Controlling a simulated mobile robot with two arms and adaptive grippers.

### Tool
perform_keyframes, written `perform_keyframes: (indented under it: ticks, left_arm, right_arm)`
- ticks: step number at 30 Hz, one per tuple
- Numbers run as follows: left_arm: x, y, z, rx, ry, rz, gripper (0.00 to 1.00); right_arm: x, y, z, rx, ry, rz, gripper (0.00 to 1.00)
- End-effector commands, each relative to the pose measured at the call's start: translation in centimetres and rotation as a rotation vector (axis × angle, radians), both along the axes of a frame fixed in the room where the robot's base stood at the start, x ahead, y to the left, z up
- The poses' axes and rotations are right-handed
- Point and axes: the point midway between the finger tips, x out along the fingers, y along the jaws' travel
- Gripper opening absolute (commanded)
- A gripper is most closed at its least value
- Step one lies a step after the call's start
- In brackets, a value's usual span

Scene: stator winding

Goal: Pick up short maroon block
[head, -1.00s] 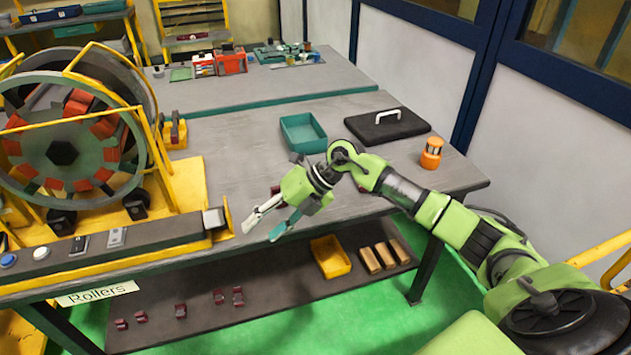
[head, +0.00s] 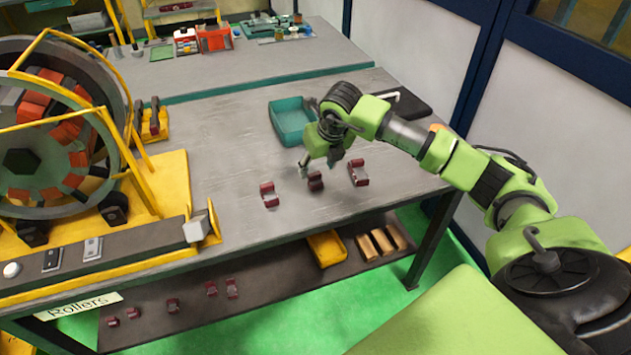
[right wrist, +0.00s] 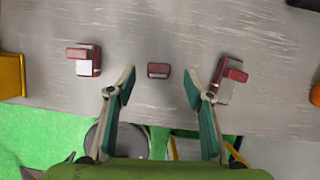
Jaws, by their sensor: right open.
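Three maroon blocks stand on the grey worktable. The middle one (head: 315,181) looks shortest; in the right wrist view this short maroon block (right wrist: 158,70) lies centred, a little past the line between my fingertips. A longer maroon block (head: 269,195) is to its left and another (head: 358,172) to its right; they show in the right wrist view at left (right wrist: 88,62) and right (right wrist: 229,84). My right gripper (head: 318,168) points down close to the short block, open and empty (right wrist: 160,84). I cannot tell its exact height. My left gripper is not in view.
A teal tray (head: 292,122) lies behind my right gripper, and a black case (head: 408,106) behind my arm. The yellow-framed stator machine (head: 90,150) fills the left. A lower shelf holds several maroon blocks and a yellow bin (head: 327,250). The table between machine and blocks is clear.

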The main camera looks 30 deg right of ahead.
Motion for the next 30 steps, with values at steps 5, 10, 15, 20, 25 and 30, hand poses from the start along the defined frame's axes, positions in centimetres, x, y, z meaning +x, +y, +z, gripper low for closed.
perform_keyframes:
  ticks: [5,10,15,20,25,30]
  left_arm:
    - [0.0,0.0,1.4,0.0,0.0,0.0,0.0]
    - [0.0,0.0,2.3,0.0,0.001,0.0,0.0]
    - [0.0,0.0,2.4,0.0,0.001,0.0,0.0]
    - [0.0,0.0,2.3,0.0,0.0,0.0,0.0]
    - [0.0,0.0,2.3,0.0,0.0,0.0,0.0]
    - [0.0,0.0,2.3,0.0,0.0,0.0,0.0]
  right_arm:
    - [0.3,0.0,-1.6,0.001,0.006,0.0,0.47]
    - [1.2,-0.1,-4.1,0.003,0.004,0.0,0.47]
    - [1.6,-0.3,-5.1,0.0,0.002,0.0,0.47]
    - [1.6,-0.3,-5.1,0.0,0.001,0.0,0.47]
    - [1.6,-0.3,-5.1,0.001,0.001,0.0,0.08]
    - [1.7,-0.3,-5.0,0.001,-0.001,0.0,0.0]
